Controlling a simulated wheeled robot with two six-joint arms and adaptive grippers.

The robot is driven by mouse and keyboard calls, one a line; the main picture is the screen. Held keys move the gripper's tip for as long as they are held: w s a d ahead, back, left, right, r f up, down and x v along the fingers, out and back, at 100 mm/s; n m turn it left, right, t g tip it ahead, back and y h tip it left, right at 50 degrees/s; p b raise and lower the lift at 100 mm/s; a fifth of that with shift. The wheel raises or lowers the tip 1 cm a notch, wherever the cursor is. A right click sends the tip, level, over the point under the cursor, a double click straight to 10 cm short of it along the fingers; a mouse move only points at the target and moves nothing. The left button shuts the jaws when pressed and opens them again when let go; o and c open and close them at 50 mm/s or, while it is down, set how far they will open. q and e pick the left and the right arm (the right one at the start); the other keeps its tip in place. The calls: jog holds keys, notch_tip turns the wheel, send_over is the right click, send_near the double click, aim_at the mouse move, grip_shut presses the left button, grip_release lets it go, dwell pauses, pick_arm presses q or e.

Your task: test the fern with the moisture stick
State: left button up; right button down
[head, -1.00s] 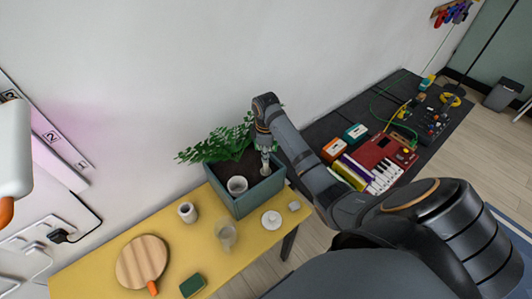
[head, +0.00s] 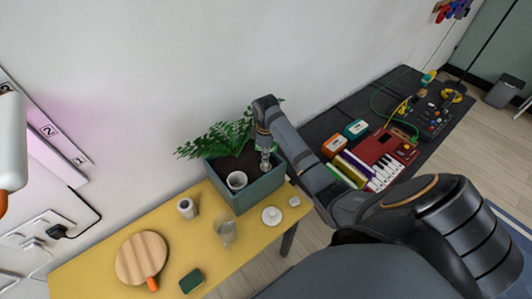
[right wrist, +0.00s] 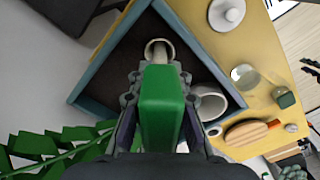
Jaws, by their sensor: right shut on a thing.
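The fern (head: 216,141) has green fronds leaning over the back left of a grey-green planter (head: 248,196) with dark soil. Its fronds also show at the lower left of the right wrist view (right wrist: 62,150). My right gripper (head: 265,158) is over the right part of the planter. It is shut on a green block-shaped handle (right wrist: 162,105), which looks like the moisture stick's. A pale round rim (right wrist: 159,48) shows just beyond the handle, near a planter corner; whether the stick's tip is inside it or in soil is hidden. My left gripper is not in view.
A white cup (head: 237,180) stands in the planter. The yellow table (head: 95,264) also holds a small pot (head: 187,208), a clear glass (head: 226,232), a white lidded dish (head: 271,216), a round wooden board (head: 141,258) and a green box (head: 192,280). A dark bench with a keyboard (head: 378,173) is right.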

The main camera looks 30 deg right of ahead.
jog(key=shift+f, duration=0.6)
dwell(0.3)
jog(key=c, duration=1.2)
grip_release()
jog(key=o, duration=0.6)
